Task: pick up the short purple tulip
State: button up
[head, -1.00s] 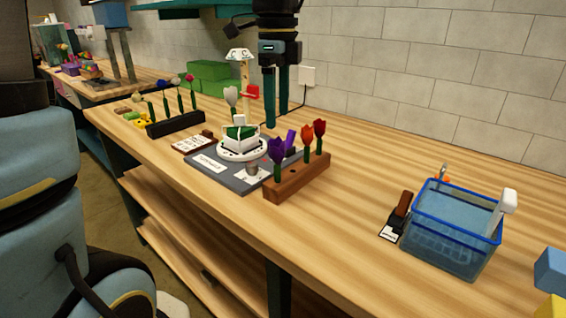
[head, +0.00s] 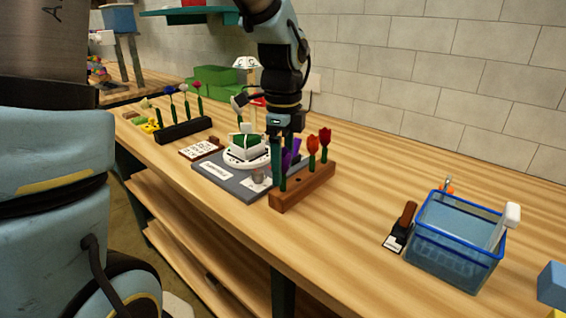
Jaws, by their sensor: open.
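A brown wooden block (head: 312,184) holds a row of tulips near the middle of the bench: an orange one (head: 312,146) and a red one (head: 325,138) stand upright at its right. My gripper (head: 286,172) points down at the block's left end, with its jaws open. A purple tulip (head: 287,158) shows only in part beside the fingers; they hide most of its bloom and stem. I cannot tell whether it lies between the fingers or behind them. Another purple shape (head: 296,146) shows just behind, partly hidden by the gripper.
A grey board (head: 232,184) with a white round stand (head: 247,160) lies close left of the block. A dark block (head: 184,131) with more flowers stands farther left. A blue basket (head: 454,247) and a small dark tool (head: 402,226) are at right. The bench between is clear.

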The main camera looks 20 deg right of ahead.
jog(key=c, duration=0.9)
jog(key=shift+c, duration=0.2)
